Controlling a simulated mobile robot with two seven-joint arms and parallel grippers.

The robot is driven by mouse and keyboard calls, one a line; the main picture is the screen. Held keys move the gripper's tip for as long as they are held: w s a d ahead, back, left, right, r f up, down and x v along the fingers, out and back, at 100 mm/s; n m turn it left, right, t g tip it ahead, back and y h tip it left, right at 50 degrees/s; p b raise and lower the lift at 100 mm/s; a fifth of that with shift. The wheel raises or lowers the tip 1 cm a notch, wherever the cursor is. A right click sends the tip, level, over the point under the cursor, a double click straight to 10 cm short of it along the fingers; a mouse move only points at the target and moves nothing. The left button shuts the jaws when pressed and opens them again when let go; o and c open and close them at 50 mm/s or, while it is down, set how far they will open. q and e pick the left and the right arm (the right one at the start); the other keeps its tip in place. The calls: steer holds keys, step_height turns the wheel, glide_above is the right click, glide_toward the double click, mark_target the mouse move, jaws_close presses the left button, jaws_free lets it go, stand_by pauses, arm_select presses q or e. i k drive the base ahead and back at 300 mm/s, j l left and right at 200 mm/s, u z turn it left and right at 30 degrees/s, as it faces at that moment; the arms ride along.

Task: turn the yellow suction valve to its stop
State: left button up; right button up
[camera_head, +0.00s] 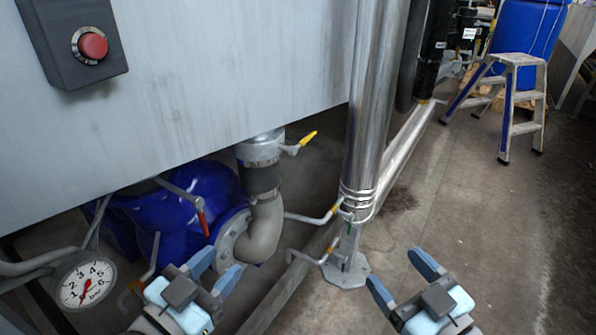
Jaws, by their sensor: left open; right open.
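A valve lever with a yellow grip (308,138) sticks out to the right from the silver collar of a grey elbow pipe (265,225), below the grey cabinet. Its grip points up and to the right. My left gripper (216,270) is open and empty, below and left of the lever, in front of the blue pump. My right gripper (396,270) is open and empty, below and right of the lever, over the floor. Neither gripper touches the lever.
A blue pump (190,190) with a red-tipped lever (203,222) and a pressure gauge (86,283) sit at left. A steel column (370,110) stands right of the valve, with thin bent levers (312,217) beside it.

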mark_target(293, 150)
steer(key=i+l+u, duration=0.2)
steer(key=u, duration=0.15)
steer(key=i+l+u, duration=0.2)
steer(key=u, duration=0.2)
